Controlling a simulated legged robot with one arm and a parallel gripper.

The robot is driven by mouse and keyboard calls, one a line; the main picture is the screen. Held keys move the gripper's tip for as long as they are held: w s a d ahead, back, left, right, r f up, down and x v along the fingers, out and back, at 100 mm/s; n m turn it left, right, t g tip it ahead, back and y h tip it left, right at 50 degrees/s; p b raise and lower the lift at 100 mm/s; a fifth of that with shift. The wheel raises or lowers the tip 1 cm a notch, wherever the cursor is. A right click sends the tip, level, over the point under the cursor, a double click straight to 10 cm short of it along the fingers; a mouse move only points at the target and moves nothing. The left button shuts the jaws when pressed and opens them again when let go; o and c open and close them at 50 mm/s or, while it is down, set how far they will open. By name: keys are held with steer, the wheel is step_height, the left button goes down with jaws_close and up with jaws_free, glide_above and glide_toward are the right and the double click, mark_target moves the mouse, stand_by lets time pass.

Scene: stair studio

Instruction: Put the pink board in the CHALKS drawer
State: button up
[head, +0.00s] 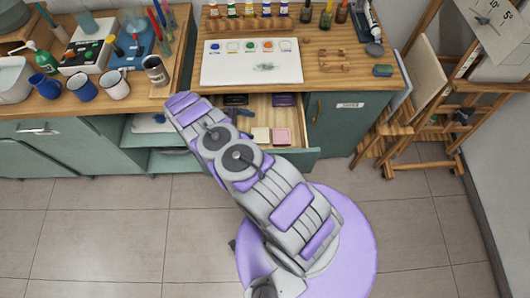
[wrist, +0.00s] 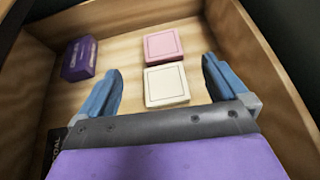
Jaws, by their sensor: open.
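A pink square board (wrist: 163,45) lies flat on the wooden floor of an open drawer (wrist: 125,35). A cream square board (wrist: 166,86) lies beside it, close to it. In the head view the pink board (head: 281,136) is right of the cream board (head: 261,135), near the drawer front (head: 300,158). My gripper (wrist: 161,65) is open and empty, its blue fingers spread to either side of the boards in the picture. Whether they are down at board height I cannot tell. My arm largely hides the gripper in the head view. No CHALKS label is readable.
A purple box (wrist: 80,58) and a dark box lettered "COAL" (wrist: 56,142) lie in the drawer. A paint palette board (head: 252,75) lies on the desk above. Mugs and jars stand on the left counter (head: 130,95). An easel (head: 430,90) stands right. Floor in front is clear.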

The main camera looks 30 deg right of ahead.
steer(key=s+a+r+m+t+y, duration=0.1)
steer(key=a+r+m+y, duration=0.2)
steer(key=r, duration=1)
steer(key=s+a+r+m+t+y, duration=0.15)
steer(key=a+r, duration=0.25)
steer(key=r, duration=0.8)
steer(key=s+a+r+m+y, duration=0.2)
steer(key=s+a+r+y, duration=0.1)
steer(key=s+r, duration=0.95)
steer(key=s+a+r+m+t+y, duration=0.1)
steer(key=s+a+r+m, duration=0.1)
steer(key=s, duration=0.8)
steer(key=s+a+r+m+t+y, duration=0.1)
steer(key=s+r+m+t+y, duration=0.1)
steer(key=s, duration=0.7)
steer(key=shift+s+a+r, duration=0.4)
steer(key=shift+r, duration=0.3)
steer(key=shift+d+m, duration=0.1)
steer(key=shift+m, duration=0.25)
